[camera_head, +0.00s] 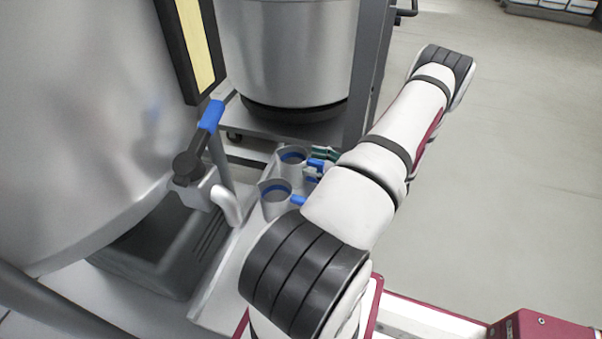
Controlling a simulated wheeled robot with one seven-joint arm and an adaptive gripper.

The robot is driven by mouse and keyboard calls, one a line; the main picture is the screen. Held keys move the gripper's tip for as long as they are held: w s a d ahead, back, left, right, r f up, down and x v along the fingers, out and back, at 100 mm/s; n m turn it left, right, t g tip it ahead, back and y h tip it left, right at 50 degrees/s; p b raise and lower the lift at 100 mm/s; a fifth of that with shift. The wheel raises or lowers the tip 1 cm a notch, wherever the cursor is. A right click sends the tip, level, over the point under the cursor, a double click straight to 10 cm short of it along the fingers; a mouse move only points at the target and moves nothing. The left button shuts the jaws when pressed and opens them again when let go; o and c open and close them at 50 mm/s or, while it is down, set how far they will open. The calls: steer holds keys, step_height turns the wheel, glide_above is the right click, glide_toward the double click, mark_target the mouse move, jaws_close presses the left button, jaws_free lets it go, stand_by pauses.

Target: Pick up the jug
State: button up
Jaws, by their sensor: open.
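Two grey metal jugs with blue bands inside their rims stand upright on a light metal shelf (228,285). The far jug (291,163) has its blue handle on the right. The near jug (274,205) also has a blue handle on its right, partly behind my arm. My gripper (314,163) is at the far jug's handle, with its fingers open and apparently on either side of it. Whether they touch it cannot be told. My arm hides most of the gripper.
A large steel tank fills the left, with a tap (212,188) and blue lever (211,116) left of the jugs. A dark bin (150,270) sits below the tap. A steel vessel (290,50) stands on a cart behind. The floor (500,180) at right is clear.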

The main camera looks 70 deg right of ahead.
steer(key=shift+w, duration=0.75)
steer(key=shift+c, duration=0.6)
jaws_close()
step_height(320, 180, up, 10)
steer(key=p, duration=0.3)
steer(key=shift+f+p, duration=0.15)
steer(key=shift+p, duration=0.2)
steer(key=shift+r+p, duration=1.15)
steer(key=shift+r, duration=0.5)
